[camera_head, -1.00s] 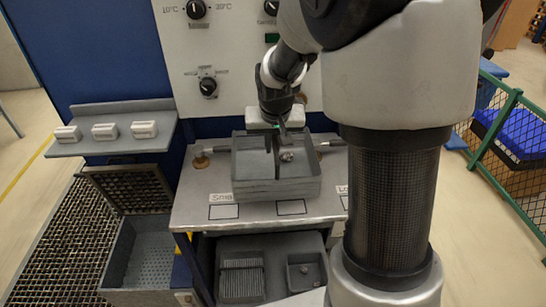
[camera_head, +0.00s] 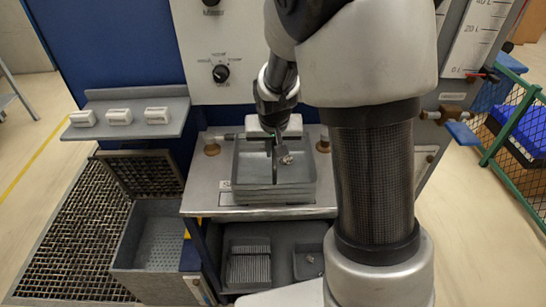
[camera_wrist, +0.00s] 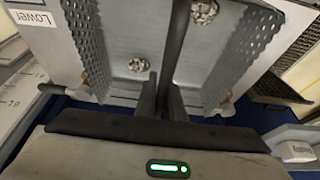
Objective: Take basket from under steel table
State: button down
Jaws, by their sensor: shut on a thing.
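A grey basket (camera_head: 272,196) shows at the steel table (camera_head: 205,190), in front of the panel; whether it touches the top or hangs just above it I cannot tell. My gripper (camera_head: 277,140) is shut on the dark handle bar that runs across the basket's middle. In the wrist view, my gripper's fingers (camera_wrist: 162,100) close around this bar, and the perforated basket walls (camera_wrist: 245,50) show on both sides. Small metallic lumps (camera_wrist: 138,65) lie in the basket. The basket's underside is hidden.
Under the table, a shelf holds a ribbed tray (camera_head: 248,268) and a small box (camera_head: 308,262). At left are a wall shelf (camera_head: 105,133) with white blocks, an open grey bin (camera_head: 150,240) and a floor grating (camera_head: 70,230). A green fence (camera_head: 510,130) stands at right.

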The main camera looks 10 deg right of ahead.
jog(key=shift+f, duration=1.25)
jog(key=shift+f, duration=0.15)
jog(key=c, duration=2.3)
grip_release()
jog(key=shift+f+b, duration=0.15)
jog(key=shift+b, duration=0.15)
jog(key=o, duration=0.5)
jog(key=shift+c, duration=0.2)
jog(key=shift+r, duration=0.2)
